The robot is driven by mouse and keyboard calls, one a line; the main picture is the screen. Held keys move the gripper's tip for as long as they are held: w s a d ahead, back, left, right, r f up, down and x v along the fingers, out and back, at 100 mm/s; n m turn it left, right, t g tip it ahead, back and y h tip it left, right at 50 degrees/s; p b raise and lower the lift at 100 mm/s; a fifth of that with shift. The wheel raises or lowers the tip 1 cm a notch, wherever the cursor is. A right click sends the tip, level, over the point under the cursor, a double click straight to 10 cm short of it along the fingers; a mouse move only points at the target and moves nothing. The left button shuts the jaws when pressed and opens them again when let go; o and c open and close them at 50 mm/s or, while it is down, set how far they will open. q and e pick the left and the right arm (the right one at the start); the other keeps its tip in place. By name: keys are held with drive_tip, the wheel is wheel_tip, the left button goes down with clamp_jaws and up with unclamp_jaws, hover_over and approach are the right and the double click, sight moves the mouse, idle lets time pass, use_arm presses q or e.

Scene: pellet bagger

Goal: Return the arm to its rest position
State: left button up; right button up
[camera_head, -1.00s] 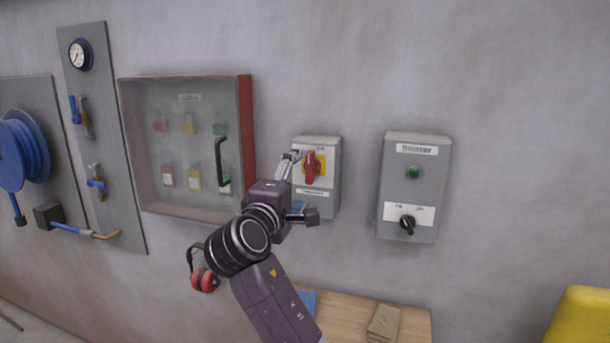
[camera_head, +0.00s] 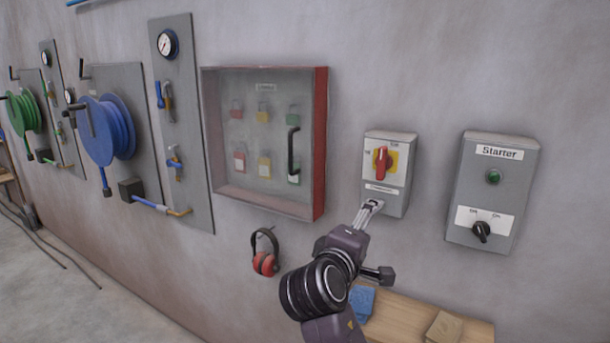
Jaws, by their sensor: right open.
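My right gripper (camera_head: 380,240) is in the lower middle of the head view, with its arm coming up from the bottom edge. It is open, with nothing seen between its fingers. One finger shows in front of the lower part of the grey switch box (camera_head: 398,195); I cannot tell whether it touches. The box's red rotary handle (camera_head: 381,162) on a yellow plate stands upright and clear of the gripper. My left gripper is not in view.
The Starter box (camera_head: 470,190) is on the wall at right. The red-framed lock cabinet (camera_head: 321,150) and red earmuffs (camera_head: 264,262) are left of the gripper. A wooden shelf (camera_head: 400,318) is below. Hose reels (camera_head: 108,130) hang further left.

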drive_tip(key=s+d+f+m+g+y, duration=0.1)
drive_tip(key=s+f+g+y, duration=0.1)
drive_tip(key=s+f, duration=0.5)
drive_tip(key=s+d+f+m+g+y, duration=0.1)
drive_tip(key=s+d+f+m, duration=0.15)
drive_tip(key=f, duration=0.85)
drive_tip(key=s+d+f+m+g+y, duration=0.1)
drive_tip(key=s+f+g+y, duration=0.1)
drive_tip(key=s+f, duration=0.6)
drive_tip(key=s+f+m+g+y, duration=0.25)
drive_tip(key=s+f, duration=0.35)
drive_tip(key=s, duration=0.5)
drive_tip(key=s+f+m+g+y, duration=0.1)
drive_tip(key=s+f+g, duration=0.3)
drive_tip(key=s, duration=0.7)
wheel_tip(320, 180, down, 27)
drive_tip(key=s+d+f, duration=0.2)
drive_tip(key=s+f, duration=1.4)
drive_tip(key=s, duration=0.2)
drive_tip(key=shift+f+g, duration=0.4)
drive_tip(key=shift+g, duration=0.05)
